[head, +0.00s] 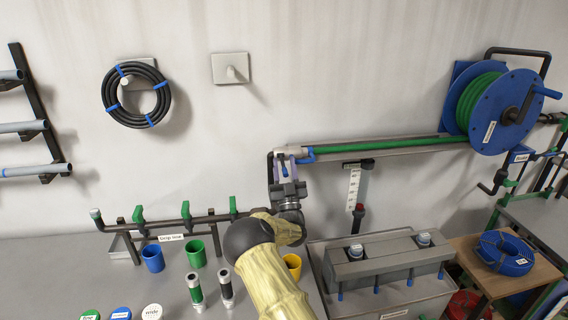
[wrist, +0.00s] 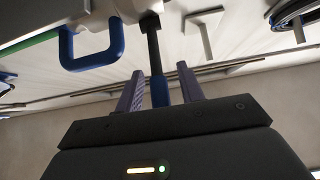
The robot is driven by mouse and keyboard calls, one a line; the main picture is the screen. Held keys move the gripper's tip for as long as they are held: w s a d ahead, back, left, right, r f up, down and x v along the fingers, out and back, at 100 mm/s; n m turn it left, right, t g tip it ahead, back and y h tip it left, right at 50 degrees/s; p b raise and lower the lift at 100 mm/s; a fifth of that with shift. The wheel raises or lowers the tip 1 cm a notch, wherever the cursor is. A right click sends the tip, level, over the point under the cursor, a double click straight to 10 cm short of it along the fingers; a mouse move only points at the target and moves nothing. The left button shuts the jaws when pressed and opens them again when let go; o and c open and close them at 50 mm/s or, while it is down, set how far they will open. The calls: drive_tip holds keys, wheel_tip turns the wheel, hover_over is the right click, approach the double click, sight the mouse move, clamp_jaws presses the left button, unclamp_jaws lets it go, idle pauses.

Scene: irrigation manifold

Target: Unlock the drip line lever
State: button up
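The manifold pipe (head: 165,222) with several green levers runs along the back of the bench at left. A small white label (head: 171,238), apparently reading "Drip lock", is on it. My gripper (head: 286,165) is raised in front of the wall, at the grey fitting (head: 290,152) on the left end of the green hose. In the wrist view, a dark lever with a blue end (wrist: 157,88) hangs between the two purple fingers of my gripper (wrist: 160,88). Gaps show on both sides, so the fingers look open around it. A blue loop handle (wrist: 92,62) is beside it.
A blue reel (head: 500,110) holds the green hose (head: 390,145), which runs along a wall rail. Blue (head: 152,259), green (head: 196,254) and yellow (head: 293,263) cups stand on the bench. A grey valve box (head: 385,262) stands at right. My arm hides part of the bench.

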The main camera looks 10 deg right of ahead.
drive_tip(key=shift+w+r, duration=0.1)
clamp_jaws()
drive_tip(key=shift+a+r, duration=0.1)
drive_tip(key=shift+a, duration=0.1)
